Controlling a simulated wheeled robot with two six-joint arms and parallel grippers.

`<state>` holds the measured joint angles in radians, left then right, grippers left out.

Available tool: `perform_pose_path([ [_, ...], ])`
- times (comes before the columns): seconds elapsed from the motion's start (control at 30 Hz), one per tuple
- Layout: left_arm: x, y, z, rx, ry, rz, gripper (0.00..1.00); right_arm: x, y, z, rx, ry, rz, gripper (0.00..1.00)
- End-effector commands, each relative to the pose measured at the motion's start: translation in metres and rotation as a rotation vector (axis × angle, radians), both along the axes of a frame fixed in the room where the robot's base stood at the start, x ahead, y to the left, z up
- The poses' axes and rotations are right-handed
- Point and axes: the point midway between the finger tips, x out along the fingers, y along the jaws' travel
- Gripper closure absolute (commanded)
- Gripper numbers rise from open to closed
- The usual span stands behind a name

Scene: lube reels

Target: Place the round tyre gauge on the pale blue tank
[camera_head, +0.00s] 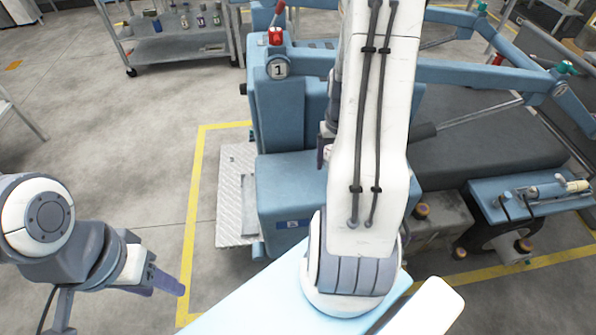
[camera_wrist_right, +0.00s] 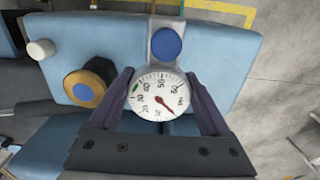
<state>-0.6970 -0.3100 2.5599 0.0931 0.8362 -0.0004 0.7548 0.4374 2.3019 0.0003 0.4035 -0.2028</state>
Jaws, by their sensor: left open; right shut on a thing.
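The round tyre gauge (camera_wrist_right: 160,95) has a white dial with black numbers and a red needle. In the right wrist view it sits between the dark purple fingers of my right gripper (camera_wrist_right: 163,98), which is shut on it. Behind it is the pale blue surface of what looks like the tank (camera_wrist_right: 215,50); I cannot tell whether they touch. In the head view the blue block-like tank (camera_head: 290,185) stands mid-picture, partly behind my right arm. That arm hides most of the right gripper (camera_head: 324,150). My left gripper (camera_head: 165,281) is open and empty over the floor at lower left.
A red-topped fitting and a round "1" tag (camera_head: 278,68) are on the tall blue part.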

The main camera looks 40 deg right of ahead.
Motion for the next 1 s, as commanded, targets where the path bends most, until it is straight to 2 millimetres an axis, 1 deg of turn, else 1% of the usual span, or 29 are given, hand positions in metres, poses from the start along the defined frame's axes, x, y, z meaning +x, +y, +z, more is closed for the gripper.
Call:
perform_pose_path([
  [0.03, 0.0, 0.0, 0.005, 0.0, 0.0, 0.0, 0.5, 0.011, 0.01, -0.006, 0.003, 0.004, 0.013, 1.0],
  [0.2, 0.0, 0.0, 0.012, 0.0, 0.0, 0.0, 0.5, 0.043, 0.033, -0.028, 0.002, 0.003, 0.014, 1.0],
  [0.3, 0.0, 0.0, 0.016, 0.0, 0.0, 0.001, 0.5, 0.057, 0.042, -0.038, 0.001, 0.001, 0.012, 1.0],
  [0.4, 0.0, 0.0, 0.017, 0.0, 0.0, 0.001, 0.5, 0.064, 0.047, -0.044, 0.0, 0.0, 0.008, 1.0],
  [0.53, 0.0, 0.0, 0.018, 0.0, 0.0, 0.001, 0.5, 0.067, 0.048, -0.051, 0.0, 0.0, 0.004, 1.0],
  [0.7, 0.0, 0.0, 0.025, 0.0, 0.0, 0.001, 0.5, 0.065, 0.048, -0.073, 0.002, 0.003, 0.002, 1.0],
  [0.8, 0.0, 0.0, 0.027, 0.0, 0.0, 0.001, 0.5, 0.066, 0.047, -0.083, 0.001, 0.001, 0.002, 1.0],
  [1.0, 0.0, 0.0, 0.026, 0.0, 0.0, 0.001, 0.5, 0.066, 0.046, -0.087, -0.002, -0.003, 0.002, 1.0],
])
